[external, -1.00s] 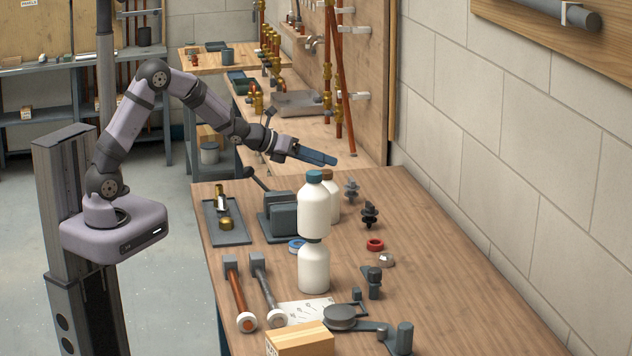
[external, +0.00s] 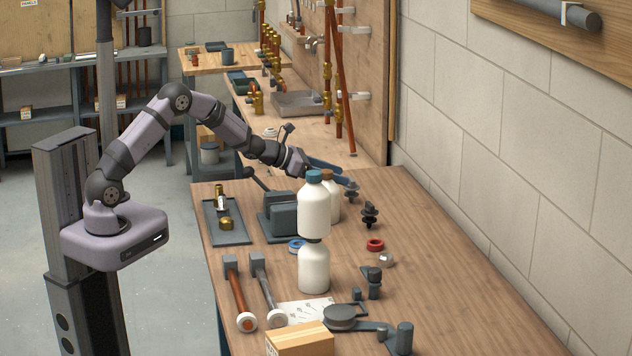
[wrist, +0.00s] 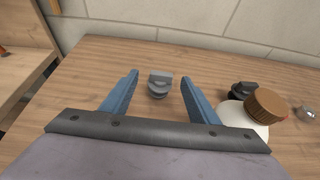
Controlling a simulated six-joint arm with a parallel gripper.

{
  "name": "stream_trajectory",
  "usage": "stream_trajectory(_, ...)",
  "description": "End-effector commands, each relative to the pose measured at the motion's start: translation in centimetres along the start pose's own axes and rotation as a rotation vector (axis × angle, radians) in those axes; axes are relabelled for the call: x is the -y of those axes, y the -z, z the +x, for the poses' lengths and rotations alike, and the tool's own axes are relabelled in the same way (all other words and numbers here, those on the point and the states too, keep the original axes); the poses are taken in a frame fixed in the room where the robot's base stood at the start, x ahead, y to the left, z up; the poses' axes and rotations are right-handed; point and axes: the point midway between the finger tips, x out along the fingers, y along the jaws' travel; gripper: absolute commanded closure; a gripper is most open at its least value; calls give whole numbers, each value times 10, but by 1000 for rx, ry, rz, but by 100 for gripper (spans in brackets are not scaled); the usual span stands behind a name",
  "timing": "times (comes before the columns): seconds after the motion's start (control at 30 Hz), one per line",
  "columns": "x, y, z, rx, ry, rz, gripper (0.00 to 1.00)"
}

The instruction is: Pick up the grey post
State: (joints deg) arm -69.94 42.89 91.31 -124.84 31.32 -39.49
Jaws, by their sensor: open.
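The grey post (external: 352,192) is a small stepped grey piece standing on the wooden bench behind the white bottles. In the wrist view the grey post (wrist: 159,86) lies between and slightly beyond my blue fingers, apart from both. My gripper (external: 330,171) is open and empty, reaching over the bench from the left, just up and left of the post. In the wrist view my gripper (wrist: 160,77) has its fingers spread on either side of the post. In the external view the fingers partly hide the post.
A brown-capped white bottle (wrist: 247,119) and a darker stepped piece (wrist: 243,89) stand close to the right finger. The darker piece (external: 370,216) is nearer the external camera. A blue-capped bottle (external: 314,212) stands in front. The wall runs behind the bench.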

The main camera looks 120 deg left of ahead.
Motion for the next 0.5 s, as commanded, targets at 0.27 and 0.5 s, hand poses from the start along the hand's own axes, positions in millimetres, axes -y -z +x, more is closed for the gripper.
stream_trajectory(0.27, 1, 0, 9, -1, 0, -2, 45)
stream_trajectory(0.5, 4, 1, 34, -2, 0, -2, 45)
